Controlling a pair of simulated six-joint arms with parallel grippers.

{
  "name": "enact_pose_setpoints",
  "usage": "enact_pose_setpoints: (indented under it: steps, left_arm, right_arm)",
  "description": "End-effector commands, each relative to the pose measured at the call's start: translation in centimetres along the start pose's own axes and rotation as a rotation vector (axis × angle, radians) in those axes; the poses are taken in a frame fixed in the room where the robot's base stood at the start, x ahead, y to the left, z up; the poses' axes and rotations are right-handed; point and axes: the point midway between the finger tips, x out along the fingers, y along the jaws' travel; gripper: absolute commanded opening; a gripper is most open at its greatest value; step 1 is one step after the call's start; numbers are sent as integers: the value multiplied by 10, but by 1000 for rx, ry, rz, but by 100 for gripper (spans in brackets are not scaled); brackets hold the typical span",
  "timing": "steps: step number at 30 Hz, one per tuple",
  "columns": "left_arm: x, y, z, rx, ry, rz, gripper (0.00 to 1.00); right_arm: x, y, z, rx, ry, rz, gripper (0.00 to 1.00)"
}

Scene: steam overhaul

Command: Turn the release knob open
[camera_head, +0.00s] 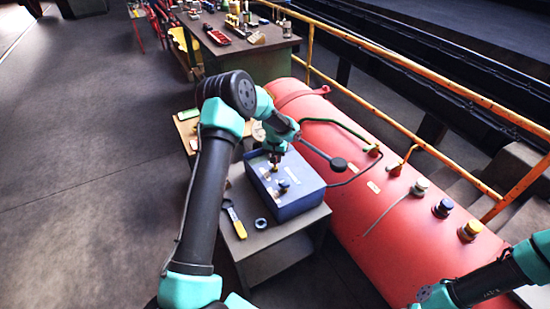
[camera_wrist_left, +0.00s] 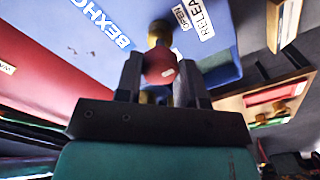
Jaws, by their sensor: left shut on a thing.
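The blue box (camera_head: 298,193) stands on a small grey bench, with knobs and small labels on its top. My left gripper (camera_head: 275,161) reaches down over the box's far left part. In the left wrist view its two fingers (camera_wrist_left: 160,75) are shut on the release knob (camera_wrist_left: 160,66), which shows a round red end between them. A brass piece shows just beyond it, beside a label reading "OPEN" and part of "RELEASE" (camera_wrist_left: 190,22).
A yellow-handled tool (camera_head: 234,219) and a dark ring (camera_head: 261,223) lie on the grey bench (camera_head: 285,228) in front of the box. A large red tank (camera_head: 375,205) with pipes and caps stands close on the right. A yellow railing (camera_head: 400,125) runs behind it.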

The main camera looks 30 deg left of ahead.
Motion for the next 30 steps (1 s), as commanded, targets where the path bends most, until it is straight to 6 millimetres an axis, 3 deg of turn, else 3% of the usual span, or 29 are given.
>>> enact_pose_setpoints:
  steps: [8,19,23,30]
  left_arm:
    - [0,0,0,0,1,0,61]
    - [-5,0,0,0,1,0,61]
    - [-17,0,-1,1,2,0,61]
    - [-58,0,-1,0,4,0,61]
  right_arm:
    - [0,0,0,0,0,0,43]
    - [0,0,0,0,0,0,43]
    - [0,0,0,0,0,0,43]
    - [0,0,0,0,0,0,43]
